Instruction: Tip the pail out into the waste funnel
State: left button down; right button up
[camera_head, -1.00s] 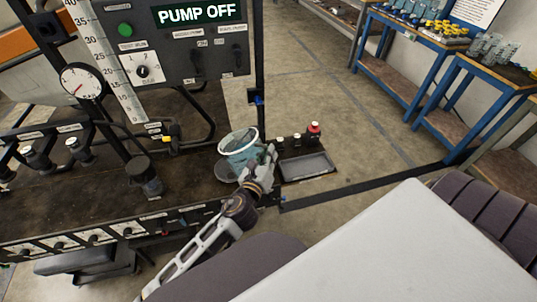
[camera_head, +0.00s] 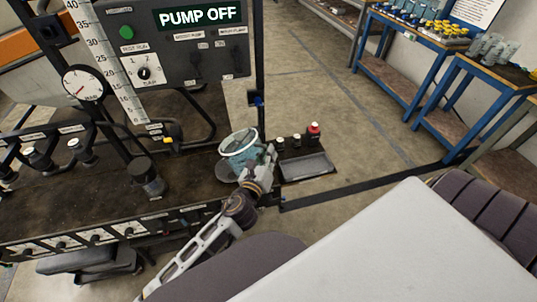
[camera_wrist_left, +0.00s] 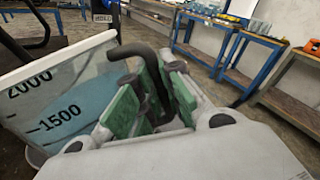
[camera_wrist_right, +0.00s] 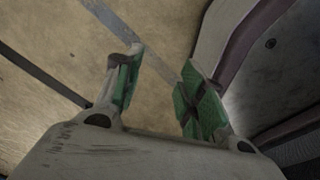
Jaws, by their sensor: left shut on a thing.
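The pail (camera_head: 237,152) is translucent with a white rim and blue-green liquid inside. It stands out over the right end of the dark bench and looks slightly tilted. My left gripper (camera_head: 266,160) is shut on the pail's dark handle, at the pail's right side. The left wrist view shows the pail's wall (camera_wrist_left: 62,98) with volume marks, and the handle between the green finger pads (camera_wrist_left: 148,100). A dark round rim (camera_head: 224,173) shows partly below the pail; I cannot tell if it is the waste funnel. My right gripper (camera_wrist_right: 160,75) is open and empty.
The control panel (camera_head: 190,50), gauge (camera_head: 84,84) and pipes stand to the left. Blue-framed tables (camera_head: 420,60) are far right, with open floor between.

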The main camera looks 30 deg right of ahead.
pick_arm(q)
jog(key=shift+r, duration=0.35)
pick_arm(e)
jog(key=shift+s+r, duration=0.1)
jog(key=shift+s, duration=0.05)
pick_arm(q)
jog(key=shift+r, duration=0.1)
jog(key=shift+w+r+p, duration=0.1)
jog(key=shift+r+p, duration=0.05)
jog(key=shift+p, duration=0.35)
jog(key=shift+r+n+p, duration=0.15)
jog(key=shift+n+p, duration=0.15)
jog(key=shift+n, duration=0.1)
pick_arm(e)
jog(key=shift+s+d+r, duration=0.1)
jog(key=shift+s+r, duration=0.15)
jog(key=shift+s, duration=0.25)
jog(key=shift+s+d+r, duration=0.1)
jog(key=shift+s+r, duration=0.1)
jog(key=shift+s, duration=0.25)
pick_arm(q)
jog(key=shift+r, duration=0.1)
pick_arm(e)
jog(key=shift+s+a+r, duration=0.15)
